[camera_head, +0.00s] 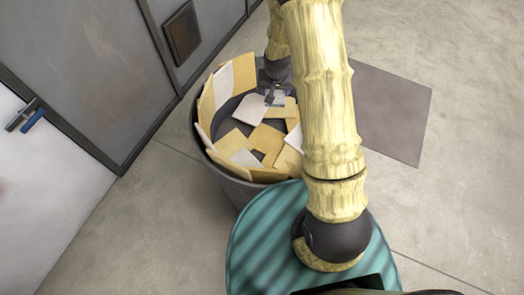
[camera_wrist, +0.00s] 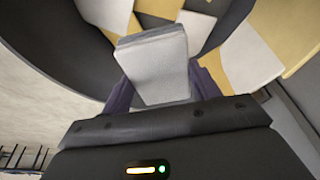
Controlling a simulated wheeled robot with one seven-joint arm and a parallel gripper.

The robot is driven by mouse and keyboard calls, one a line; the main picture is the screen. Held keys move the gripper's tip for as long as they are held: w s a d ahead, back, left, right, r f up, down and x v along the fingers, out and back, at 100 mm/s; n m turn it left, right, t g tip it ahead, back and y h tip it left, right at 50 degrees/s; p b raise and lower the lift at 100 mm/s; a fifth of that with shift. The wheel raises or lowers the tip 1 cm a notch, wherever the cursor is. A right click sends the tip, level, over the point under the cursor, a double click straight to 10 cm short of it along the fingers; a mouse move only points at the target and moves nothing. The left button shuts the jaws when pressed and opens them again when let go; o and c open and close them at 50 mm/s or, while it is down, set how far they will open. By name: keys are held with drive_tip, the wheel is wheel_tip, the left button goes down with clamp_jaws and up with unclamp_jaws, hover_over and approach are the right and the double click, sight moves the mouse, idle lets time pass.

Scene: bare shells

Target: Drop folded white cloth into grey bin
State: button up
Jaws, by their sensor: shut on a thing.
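The grey bin (camera_head: 236,190) stands on the floor beside the wall, with yellow and white flat pieces inside it. My gripper (camera_head: 273,94) is over the bin's opening, pointing down into it. In the wrist view, my gripper (camera_wrist: 158,88) is shut on the folded white cloth (camera_wrist: 155,60), a small layered block between the two dark fingers. The bin's dark inner wall (camera_wrist: 50,38) and the pieces inside show beyond the cloth. In the head view, the arm and gripper mostly hide the cloth.
A grey panelled wall (camera_head: 100,60) with dark frames runs close along the bin's left. A blue-and-black handle (camera_head: 27,115) is on the white panel at far left. A flat dark square (camera_head: 388,110) lies on the floor to the right.

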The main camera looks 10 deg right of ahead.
drive_tip(key=shift+f+b, duration=0.95)
drive_tip(key=shift+f, duration=0.85)
drive_tip(key=o, duration=1.1)
drive_tip(key=shift+r, duration=0.2)
drive_tip(key=v, duration=1.7)
drive_tip(key=shift+b, duration=0.45)
